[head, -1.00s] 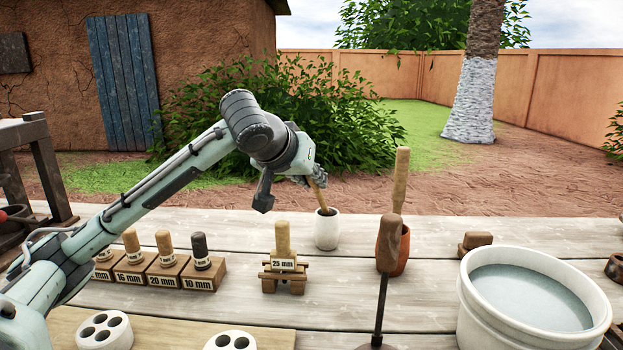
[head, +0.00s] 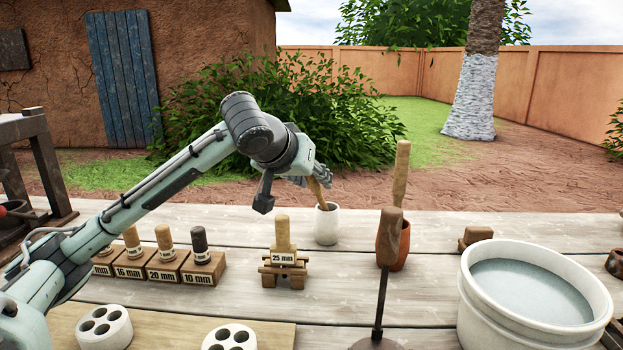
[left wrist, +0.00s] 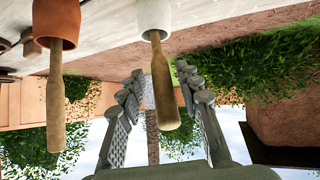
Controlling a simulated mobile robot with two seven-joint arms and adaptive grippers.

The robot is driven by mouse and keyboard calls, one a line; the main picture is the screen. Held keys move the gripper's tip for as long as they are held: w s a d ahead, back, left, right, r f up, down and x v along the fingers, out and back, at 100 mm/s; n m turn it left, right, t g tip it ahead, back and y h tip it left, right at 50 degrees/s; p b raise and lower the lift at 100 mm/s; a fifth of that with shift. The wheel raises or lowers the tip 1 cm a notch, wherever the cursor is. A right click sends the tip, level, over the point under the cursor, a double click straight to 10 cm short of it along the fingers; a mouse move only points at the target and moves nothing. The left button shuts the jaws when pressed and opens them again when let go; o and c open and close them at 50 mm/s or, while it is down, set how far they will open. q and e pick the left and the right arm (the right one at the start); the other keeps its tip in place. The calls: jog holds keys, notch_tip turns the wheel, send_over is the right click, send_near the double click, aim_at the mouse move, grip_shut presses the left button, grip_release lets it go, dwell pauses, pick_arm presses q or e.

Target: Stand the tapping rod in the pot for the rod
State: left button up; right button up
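The wooden tapping rod (head: 317,193) stands tilted in a small white pot (head: 326,229), its lower end inside the rim and hidden. My left gripper (head: 319,178) is above the pot at the rod's upper part. In the left wrist view the fingers of my left gripper (left wrist: 161,82) are spread apart, with the rod (left wrist: 161,90) between them and a gap on each side. The white pot (left wrist: 153,14) shows beyond the fingertips there. My right gripper is not in view.
A terracotta pot (head: 402,257) with another wooden rod (head: 400,172) stands to the right, behind a wooden-handled tool (head: 390,238). A large white basin (head: 468,297) is at the front right. A 25 mm block (head: 284,256) and several labelled plugs stand to the left.

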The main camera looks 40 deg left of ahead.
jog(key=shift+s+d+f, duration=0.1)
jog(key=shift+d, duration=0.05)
pick_arm(q)
jog(key=shift+r, duration=0.35)
jog(key=shift+r+p, duration=0.4)
jog(key=shift+r, duration=0.05)
jog(key=v, duration=1.1)
jog(key=shift+s, duration=0.45)
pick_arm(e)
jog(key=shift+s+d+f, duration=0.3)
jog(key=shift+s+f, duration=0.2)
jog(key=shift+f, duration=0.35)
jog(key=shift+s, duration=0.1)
